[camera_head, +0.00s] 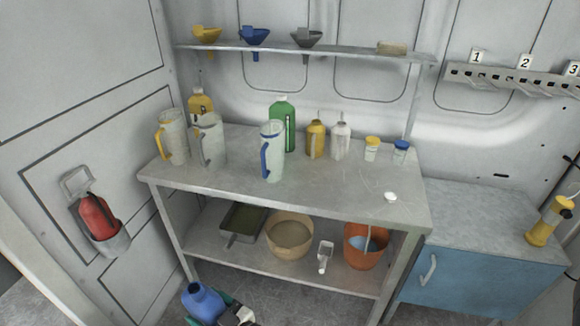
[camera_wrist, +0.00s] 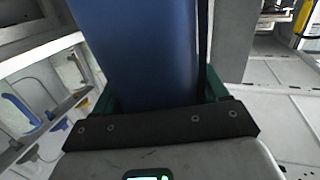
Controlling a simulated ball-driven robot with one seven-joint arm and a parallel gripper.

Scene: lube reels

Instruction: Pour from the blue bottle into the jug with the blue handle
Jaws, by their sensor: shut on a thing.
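My gripper (camera_head: 225,309) is at the bottom of the head view, low in front of the bench. It is shut on the blue bottle (camera_head: 203,301), whose neck points up and to the left. In the wrist view the blue bottle (camera_wrist: 135,50) fills the space between the green fingers (camera_wrist: 160,98). The jug with the blue handle (camera_head: 272,152) stands upright on the bench top, its handle on the left side. The bottle is apart from the jug, lower and nearer to me. The inside of the jug cannot be made out.
The bench (camera_head: 330,185) also bears a yellow-handled jug (camera_head: 174,137), a grey-handled jug (camera_head: 210,141), a green bottle (camera_head: 282,123) and smaller containers behind. A white cap (camera_head: 390,196) lies at right. The bench front is mostly clear. A shelf (camera_head: 300,50) with funnels hangs above.

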